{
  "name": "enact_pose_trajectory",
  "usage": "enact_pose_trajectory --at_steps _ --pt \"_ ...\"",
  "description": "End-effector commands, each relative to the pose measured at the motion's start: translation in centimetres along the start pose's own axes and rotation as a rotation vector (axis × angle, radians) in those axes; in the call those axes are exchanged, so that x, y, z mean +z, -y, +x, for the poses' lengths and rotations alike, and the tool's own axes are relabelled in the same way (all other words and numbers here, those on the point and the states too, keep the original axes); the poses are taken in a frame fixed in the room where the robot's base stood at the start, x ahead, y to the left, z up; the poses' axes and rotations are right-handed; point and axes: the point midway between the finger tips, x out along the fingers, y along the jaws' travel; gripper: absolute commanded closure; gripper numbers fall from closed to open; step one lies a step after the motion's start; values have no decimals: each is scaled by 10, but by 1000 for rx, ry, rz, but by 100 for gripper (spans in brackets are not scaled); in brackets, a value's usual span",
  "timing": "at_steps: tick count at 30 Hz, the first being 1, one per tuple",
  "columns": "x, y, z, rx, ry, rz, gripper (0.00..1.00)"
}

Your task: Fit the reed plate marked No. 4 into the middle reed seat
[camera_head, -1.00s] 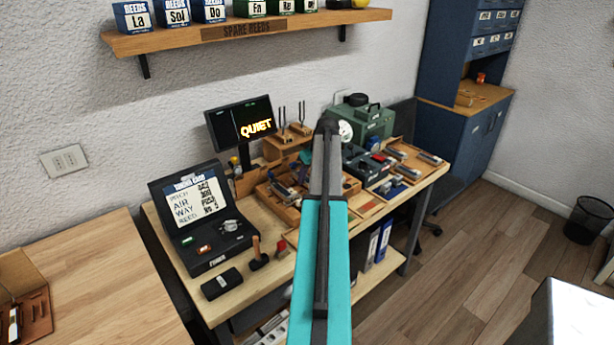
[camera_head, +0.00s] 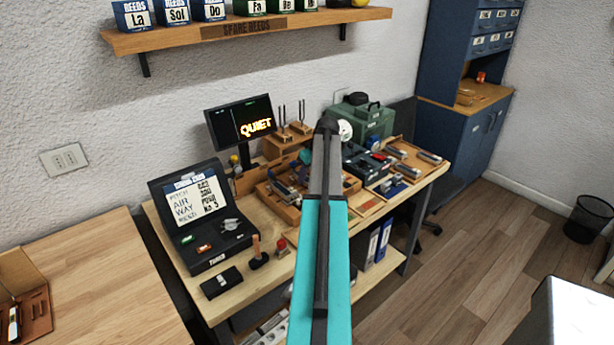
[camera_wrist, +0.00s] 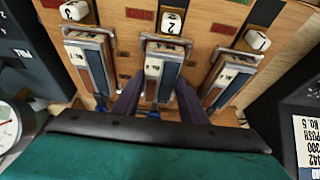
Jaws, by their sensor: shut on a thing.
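In the wrist view, my gripper (camera_wrist: 157,88) has its two dark fingers on either side of the middle reed plate (camera_wrist: 164,72), shut on it. The plate has a pale label and a blue-grey strip; its small mark is hard to read. It lies in line with the middle reed seat, whose metal frame (camera_wrist: 170,41) stands by a white tag marked 2. I cannot tell how deep it sits. A reed plate (camera_wrist: 94,70) lies at the left seat, tag 3, and another (camera_wrist: 226,80) at the right seat, tag 1. In the head view my arm hides my gripper.
In the head view, the workbench (camera_head: 240,290) holds a black case with a note card (camera_head: 199,199), a screen reading QUIET (camera_head: 240,123), and a green machine (camera_head: 372,122). In the wrist view, a round dial (camera_wrist: 10,128) is at the left and a card (camera_wrist: 307,140) at the right.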

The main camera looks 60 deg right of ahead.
Motion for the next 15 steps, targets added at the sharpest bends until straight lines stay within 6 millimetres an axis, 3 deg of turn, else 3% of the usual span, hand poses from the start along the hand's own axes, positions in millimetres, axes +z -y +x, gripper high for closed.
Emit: enact_pose_trajectory --at_steps 4,5,8,15 --pt "0 0 0 0 0 0 86" --pt "0 0 0 0 0 0 58" --pt "0 0 0 0 0 0 41" --pt "0 0 0 0 0 0 40"
